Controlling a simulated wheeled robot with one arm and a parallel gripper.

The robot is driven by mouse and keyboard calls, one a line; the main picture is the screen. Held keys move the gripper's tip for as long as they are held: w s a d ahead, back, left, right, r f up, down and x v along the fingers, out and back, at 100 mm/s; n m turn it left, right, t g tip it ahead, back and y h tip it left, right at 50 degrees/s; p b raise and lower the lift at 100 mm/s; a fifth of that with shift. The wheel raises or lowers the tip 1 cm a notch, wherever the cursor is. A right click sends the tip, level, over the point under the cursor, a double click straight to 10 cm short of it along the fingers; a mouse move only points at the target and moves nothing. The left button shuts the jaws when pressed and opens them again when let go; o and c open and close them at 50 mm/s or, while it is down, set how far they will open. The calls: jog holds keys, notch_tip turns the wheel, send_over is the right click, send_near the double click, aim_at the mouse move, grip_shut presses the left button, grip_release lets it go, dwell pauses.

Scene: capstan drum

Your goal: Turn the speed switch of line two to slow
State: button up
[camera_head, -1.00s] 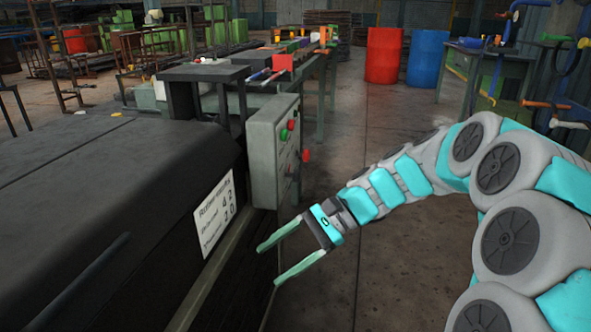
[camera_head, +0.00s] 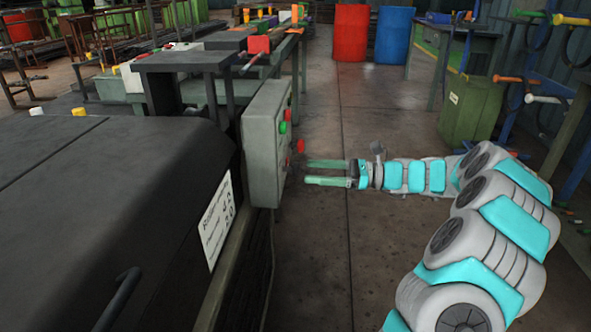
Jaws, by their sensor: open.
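A grey control box (camera_head: 264,150) is mounted on the side of the dark machine, left of centre. Its face is seen at a steep angle. It carries a green button (camera_head: 282,127), a red button (camera_head: 288,113) above it and a red knob (camera_head: 300,146) sticking out to the right. Which of these is the speed switch, and any line labels, I cannot tell. My gripper (camera_head: 306,172) is open and empty, with its two green fingers pointing left toward the box. The fingertips are close to the red knob, a little below it, with no clear contact.
The dark machine (camera_head: 110,185) with a white label plate (camera_head: 216,220) fills the left. Red (camera_head: 351,32) and blue (camera_head: 394,35) barrels stand at the back. A green cabinet (camera_head: 470,108) is at right. The floor between is clear.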

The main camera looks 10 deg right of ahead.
aim_at(297, 171)
jog(key=shift+x, duration=2.55)
grip_shut()
